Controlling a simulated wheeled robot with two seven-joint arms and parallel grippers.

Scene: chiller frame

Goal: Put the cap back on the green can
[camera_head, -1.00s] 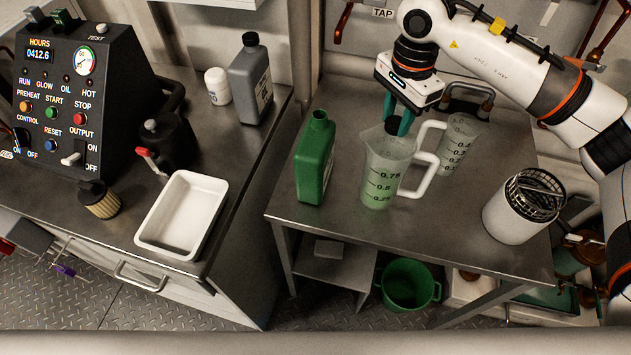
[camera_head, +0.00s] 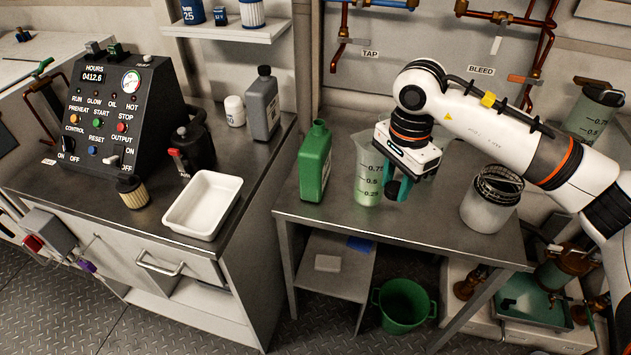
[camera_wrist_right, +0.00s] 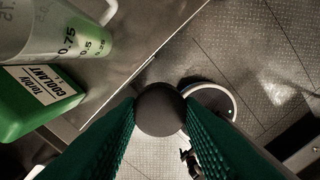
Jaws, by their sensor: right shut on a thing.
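The green can (camera_head: 314,168) stands upright on the metal table, and its neck shows no cap. It also shows at the left of the wrist view (camera_wrist_right: 28,112), with a coolant label. My right gripper (camera_head: 401,188) is shut on a dark round cap (camera_head: 392,189), held to the right of the can and in front of the measuring jug. In the wrist view the cap (camera_wrist_right: 160,108) sits between the green fingertips, over the table's front edge and the floor. My left gripper is not in view.
A clear measuring jug (camera_head: 367,178) with green liquid stands between can and gripper. A green bucket (camera_head: 404,305) is on the floor below. The tabletop in front of the can and jug is clear.

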